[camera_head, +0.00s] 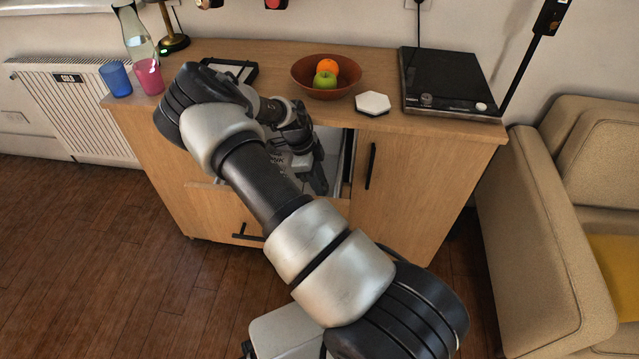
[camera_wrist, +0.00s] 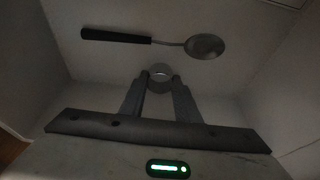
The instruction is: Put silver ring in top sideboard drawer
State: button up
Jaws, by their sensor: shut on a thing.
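The silver ring (camera_wrist: 160,72) is held between the fingertips of my gripper (camera_wrist: 160,84) in the wrist view. My gripper is shut on it, inside the drawer space. In the head view my gripper (camera_head: 318,182) reaches down into the open top drawer (camera_head: 345,165) of the wooden sideboard (camera_head: 420,170). The ring cannot be made out in the head view. My arm hides much of the drawer and its left side. How far the ring is above the drawer floor I cannot tell.
A spoon with a black handle (camera_wrist: 115,36) lies in the drawer beyond the ring. On the sideboard top are a brown bowl (camera_head: 305,84) with fruit, a white hexagonal piece (camera_head: 373,103), a black turntable (camera_head: 450,80) and cups (camera_head: 116,78). A beige sofa (camera_head: 530,220) stands at right.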

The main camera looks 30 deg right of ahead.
jog(key=shift+f, duration=0.15)
jog(key=o, duration=1)
jog(key=shift+r, duration=0.45)
jog(key=w+a, duration=0.2)
jog(key=a, duration=0.1)
jog(key=w+a, duration=0.2)
jog(key=a, duration=0.2)
jog(key=w+a+p, duration=0.1)
jog(key=w+a, duration=0.2)
jog(key=shift+a+r, duration=0.15)
jog(key=shift+r, duration=0.1)
